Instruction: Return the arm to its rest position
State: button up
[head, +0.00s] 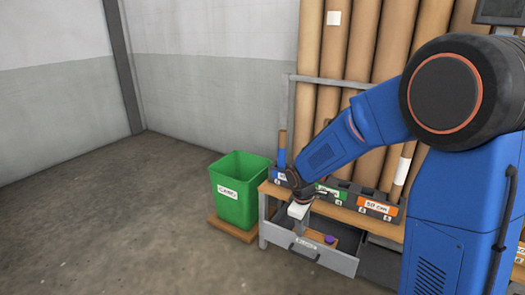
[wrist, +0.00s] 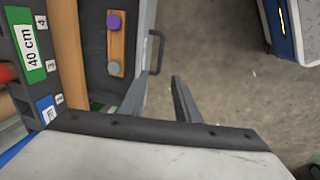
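My blue arm (head: 335,150) reaches out from the right side of the head view, bent down over the workbench. My gripper (head: 299,210) is above the open drawer (head: 328,259). In the wrist view my gripper (wrist: 160,88) shows two fingers apart, with only floor visible between them. Nothing is seen held. The fingers are close to the drawer's front wall and handle (wrist: 157,52), and I cannot tell whether they touch it.
In the drawer lies a wooden strip (wrist: 116,38) with a purple knob (wrist: 114,20) and a grey knob (wrist: 114,68). Labelled bins (head: 377,207) line the bench (head: 350,219). A green bin (head: 239,201) stands left; tall brown rolls (head: 333,50) stand behind. Floor at left is clear.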

jog(key=s+d+r+m+t, duration=0.1)
jog(key=s+d+r+m, duration=0.45)
jog(key=s+r, duration=0.65)
jog(key=s+d+r+m+t, duration=0.1)
jog(key=s+d+r+m, duration=0.1)
jog(key=s, duration=0.7)
jog(key=s+d+r+m+t+y, duration=0.1)
jog(key=s+r+m, duration=0.2)
jog(key=s, duration=0.6)
jog(key=shift+s+d+r, duration=0.2)
jog(key=shift+d+r, duration=0.05)
jog(key=shift+d, duration=0.1)
